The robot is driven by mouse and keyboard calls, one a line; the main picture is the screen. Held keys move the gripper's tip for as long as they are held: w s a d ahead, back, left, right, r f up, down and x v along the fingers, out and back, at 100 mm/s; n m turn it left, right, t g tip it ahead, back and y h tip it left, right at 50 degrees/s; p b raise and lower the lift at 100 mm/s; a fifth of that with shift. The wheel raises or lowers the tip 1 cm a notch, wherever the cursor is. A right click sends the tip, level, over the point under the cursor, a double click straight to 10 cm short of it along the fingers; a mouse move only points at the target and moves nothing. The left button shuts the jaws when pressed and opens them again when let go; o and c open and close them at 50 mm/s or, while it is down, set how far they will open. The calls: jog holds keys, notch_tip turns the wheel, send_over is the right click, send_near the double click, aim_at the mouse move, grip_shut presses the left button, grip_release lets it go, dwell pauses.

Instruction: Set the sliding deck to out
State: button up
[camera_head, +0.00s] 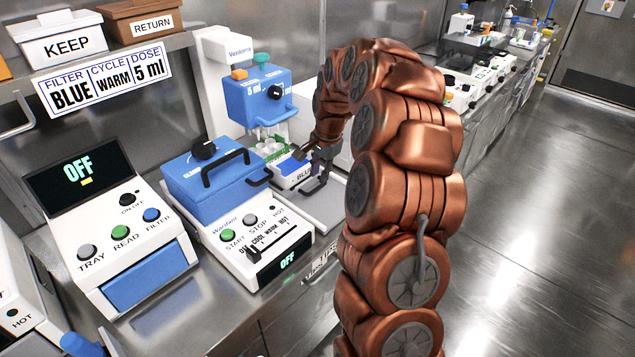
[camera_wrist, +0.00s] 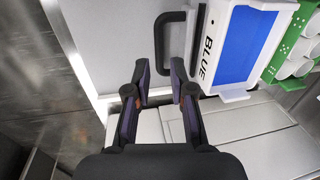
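The sliding deck (camera_head: 292,172) is a white plate with a blue panel and the label BLUE, low at the front of the blue and white dispenser (camera_head: 262,97). In the wrist view the deck (camera_wrist: 247,45) lies at upper right, with a black bar handle (camera_wrist: 161,40) on its left side. My gripper (camera_head: 318,172) is at the deck's front end. In the wrist view my gripper (camera_wrist: 160,72) is open, with one fingertip on each side of the handle's bar. I cannot tell whether the fingers touch it.
A blue-lidded machine (camera_head: 215,185) with a black handle stands left of the deck, its display reading OFF. A green rack (camera_wrist: 297,45) with white cups sits beyond the deck's blue panel. Bare grey surface (camera_wrist: 110,40) lies in front of the handle.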

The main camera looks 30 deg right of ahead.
aim_at(317, 188)
jog(key=shift+w+a+f+p, duration=0.1)
jog(key=shift+w+f+p, duration=0.1)
jog(key=shift+f, duration=0.95)
jog(key=shift+w+a+f+p, duration=0.1)
jog(key=shift+w+f+p, duration=0.1)
jog(key=shift+f, duration=0.95)
grip_shut()
